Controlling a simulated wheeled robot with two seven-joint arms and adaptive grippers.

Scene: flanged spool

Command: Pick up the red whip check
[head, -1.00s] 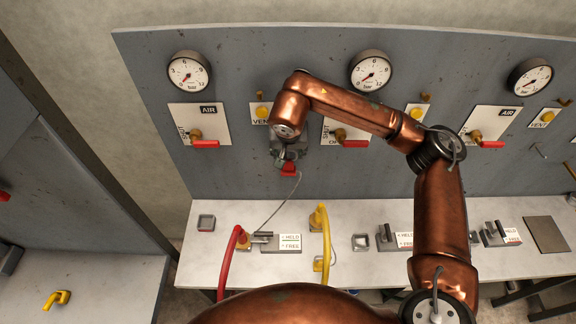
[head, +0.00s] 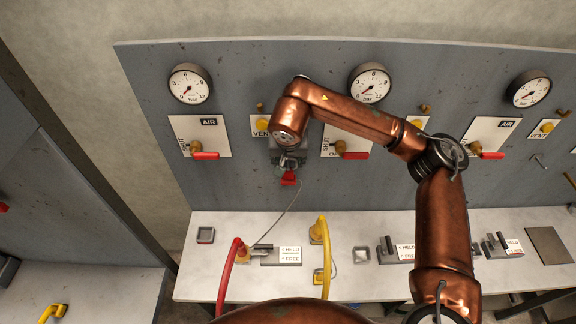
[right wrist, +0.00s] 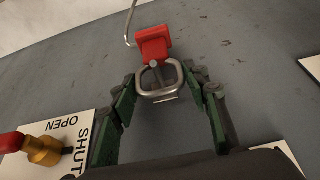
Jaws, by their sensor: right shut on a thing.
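The red whip check (head: 289,178) hangs in front of the grey panel, above the bench. Its thin grey cable (head: 282,214) runs down to the red hose's fitting on the bench. My right gripper (head: 287,161) is shut on it. In the right wrist view, the green fingers of my right gripper (right wrist: 162,78) close on the metal loop (right wrist: 158,92) at the whip check's end, and its red body (right wrist: 153,43) sticks out beyond the fingertips. My left gripper is not in view.
A red hose (head: 227,275) and a yellow hose (head: 325,262) rise at the bench (head: 212,285). Clamp blocks with HELD/FREE labels (head: 290,255) stand on it. Red-handled valves (head: 205,155), yellow vent knobs and gauges (head: 190,83) line the panel around my right arm.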

